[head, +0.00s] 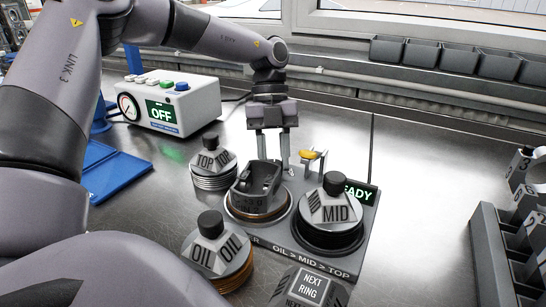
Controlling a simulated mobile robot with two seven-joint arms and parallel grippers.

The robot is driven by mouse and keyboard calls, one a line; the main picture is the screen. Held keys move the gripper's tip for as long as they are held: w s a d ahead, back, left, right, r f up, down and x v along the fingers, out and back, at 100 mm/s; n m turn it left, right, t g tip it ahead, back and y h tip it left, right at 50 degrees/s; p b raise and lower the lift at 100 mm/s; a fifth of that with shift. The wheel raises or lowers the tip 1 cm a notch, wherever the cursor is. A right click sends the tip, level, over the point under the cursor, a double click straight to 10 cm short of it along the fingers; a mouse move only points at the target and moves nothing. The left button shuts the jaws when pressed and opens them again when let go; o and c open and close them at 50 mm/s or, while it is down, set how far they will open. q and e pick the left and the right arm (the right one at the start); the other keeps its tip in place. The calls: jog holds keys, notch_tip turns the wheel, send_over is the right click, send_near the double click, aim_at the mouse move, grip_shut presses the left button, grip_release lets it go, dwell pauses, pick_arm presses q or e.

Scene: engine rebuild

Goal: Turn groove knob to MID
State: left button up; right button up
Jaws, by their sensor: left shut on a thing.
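My left gripper (274,148) reaches down at the back of the ring station (290,250), its two fingers a small gap apart. It is shut on the groove knob, which is largely hidden behind the dark piston (257,182). The knob's setting cannot be read. The piston stands on a round copper-rimmed seat in front of the fingers. The station's front edge reads "OIL > MID > TOP", and a green "READY" display (361,192) is partly covered. My right gripper is not in view.
Ring stacks with labelled caps, TOP (212,160), OIL (217,250) and MID (335,212), surround the piston. A yellow-tipped part (307,155) stands right of the fingers. A NEXT RING block (309,288) is in front. A white box (180,103) reads OFF.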

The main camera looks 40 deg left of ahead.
pick_arm(q)
jog(key=shift+w+d+m+g+y, duration=0.1)
jog(key=shift+m+g+y, duration=0.2)
jog(key=shift+m, duration=0.85)
jog(key=shift+w+m+g+y, duration=0.15)
jog(key=shift+m+y, duration=0.25)
jog(key=shift+m, duration=0.75)
jog(key=shift+s, duration=0.1)
jog(key=o, duration=0.7)
jog(key=shift+o, duration=0.2)
jog(key=v, duration=0.7)
jog(key=shift+r, duration=0.1)
